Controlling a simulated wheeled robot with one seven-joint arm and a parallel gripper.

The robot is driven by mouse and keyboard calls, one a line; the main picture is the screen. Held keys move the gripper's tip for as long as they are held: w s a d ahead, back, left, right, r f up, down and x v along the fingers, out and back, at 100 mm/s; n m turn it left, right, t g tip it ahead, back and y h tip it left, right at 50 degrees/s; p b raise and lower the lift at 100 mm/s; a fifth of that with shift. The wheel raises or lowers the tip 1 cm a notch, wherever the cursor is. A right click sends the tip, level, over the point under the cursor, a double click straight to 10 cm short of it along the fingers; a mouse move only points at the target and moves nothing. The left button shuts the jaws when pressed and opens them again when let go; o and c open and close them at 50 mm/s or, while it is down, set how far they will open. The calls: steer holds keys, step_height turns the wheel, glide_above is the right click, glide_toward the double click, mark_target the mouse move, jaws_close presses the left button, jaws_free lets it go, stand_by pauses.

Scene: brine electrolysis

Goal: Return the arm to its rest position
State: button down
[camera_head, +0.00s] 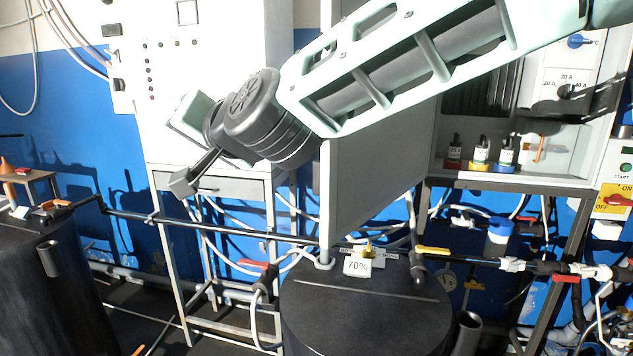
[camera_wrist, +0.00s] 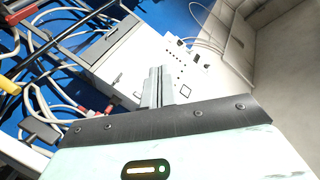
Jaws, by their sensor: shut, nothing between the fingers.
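My arm crosses the upper right of the head view as a pale green, ribbed link (camera_head: 400,65) with a black wrist joint (camera_head: 250,110) at its lower left end. It is raised in front of a white cabinet and above a black drum. In the wrist view my gripper (camera_wrist: 158,78) shows as two narrow grey fingers lying side by side, shut with nothing between them. The fingers point toward a white control cabinet in the background and appear clear of it. In the head view I cannot make out the fingers clearly.
A white control cabinet (camera_head: 225,50) is behind. A shelf with small bottles (camera_head: 481,150) is at right. Pipes with coloured valves (camera_head: 432,250) run across. Another black drum (camera_head: 45,290) stands left.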

steer(key=s+d+f+n+g+h, duration=0.5)
steer(key=s+d+f+g, duration=0.2)
steer(key=s+d+f, duration=0.8)
steer(key=s+d+f+g+h, duration=0.1)
steer(key=s+d+f, duration=0.2)
steer(key=d, duration=0.2)
steer(key=s+d+f+n+g+h, duration=0.1)
steer(key=s+d+f+h, duration=0.1)
steer(key=d, duration=0.4)
steer(key=s+d+f+n+g+h, duration=0.1)
steer(key=s+d+f+g+h, duration=0.1)
steer(key=s+d+f, duration=0.2)
steer(key=shift+s+d+f, duration=0.2)
steer(key=shift+s+d, duration=0.9)
steer(key=shift+d, duration=0.15)
